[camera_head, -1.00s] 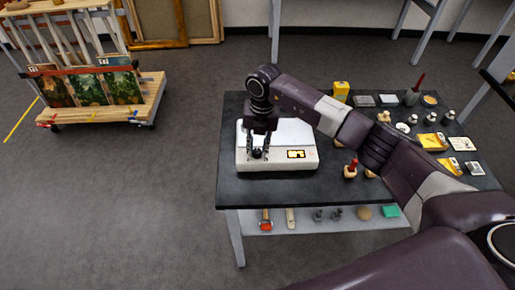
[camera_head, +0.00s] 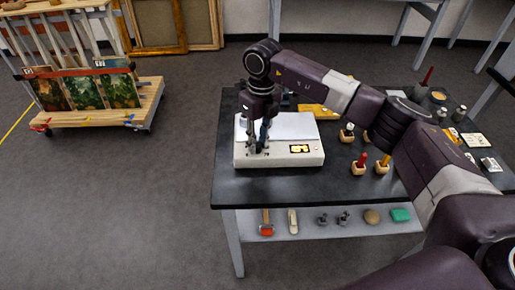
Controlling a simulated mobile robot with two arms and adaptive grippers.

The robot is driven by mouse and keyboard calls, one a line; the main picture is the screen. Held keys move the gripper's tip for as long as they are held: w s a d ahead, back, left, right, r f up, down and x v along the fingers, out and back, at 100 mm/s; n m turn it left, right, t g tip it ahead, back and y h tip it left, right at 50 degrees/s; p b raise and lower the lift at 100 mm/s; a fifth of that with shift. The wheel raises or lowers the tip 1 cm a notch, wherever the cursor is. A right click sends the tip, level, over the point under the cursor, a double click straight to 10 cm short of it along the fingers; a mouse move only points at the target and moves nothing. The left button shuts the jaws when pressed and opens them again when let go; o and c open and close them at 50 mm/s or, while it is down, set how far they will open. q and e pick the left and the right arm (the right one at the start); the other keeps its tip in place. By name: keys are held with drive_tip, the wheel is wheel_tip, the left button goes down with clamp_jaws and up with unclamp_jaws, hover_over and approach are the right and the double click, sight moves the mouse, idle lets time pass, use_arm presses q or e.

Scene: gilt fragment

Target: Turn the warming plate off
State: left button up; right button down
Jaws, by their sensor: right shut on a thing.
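The warming plate (camera_head: 295,128) is a white box with a flat pale top. It stands at the left end of the dark table. A lit yellow display (camera_head: 299,149) and a small reddish spot show on its front face. My right gripper (camera_head: 258,151) points down at the left part of that front face, its fingers closed in where the plate's knob is. The fingers hide the knob almost fully, so its setting cannot be read. My left gripper is not in view.
On the dark table (camera_head: 350,190), wooden blocks with coloured handles (camera_head: 360,166) stand right of the plate. Jars and cards lie farther right, partly behind my right arm. A lower shelf (camera_head: 285,232) holds small tools. A wooden cart with pictures (camera_head: 110,112) stands far left; floor between is clear.

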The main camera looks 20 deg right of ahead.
drive_tip(key=n+b, duration=0.3)
drive_tip(key=n, duration=0.1)
drive_tip(key=shift+w+f+n, duration=0.1)
drive_tip(key=shift+f+n, duration=0.05)
drive_tip(key=shift+n, duration=0.15)
drive_tip(key=n+b, duration=0.3)
drive_tip(key=n, duration=0.2)
drive_tip(key=shift+h, duration=0.3)
drive_tip(key=n+b, duration=0.1)
drive_tip(key=n, duration=0.3)
drive_tip(key=shift+r+n+b, duration=0.2)
drive_tip(key=shift+n+b, duration=0.25)
drive_tip(key=shift+n, duration=1.05)
drive_tip(key=shift+w+n, duration=0.1)
drive_tip(key=shift+n, duration=0.2)
drive_tip(key=c, duration=1.7)
unclamp_jaws()
drive_tip(key=shift+r, duration=0.1)
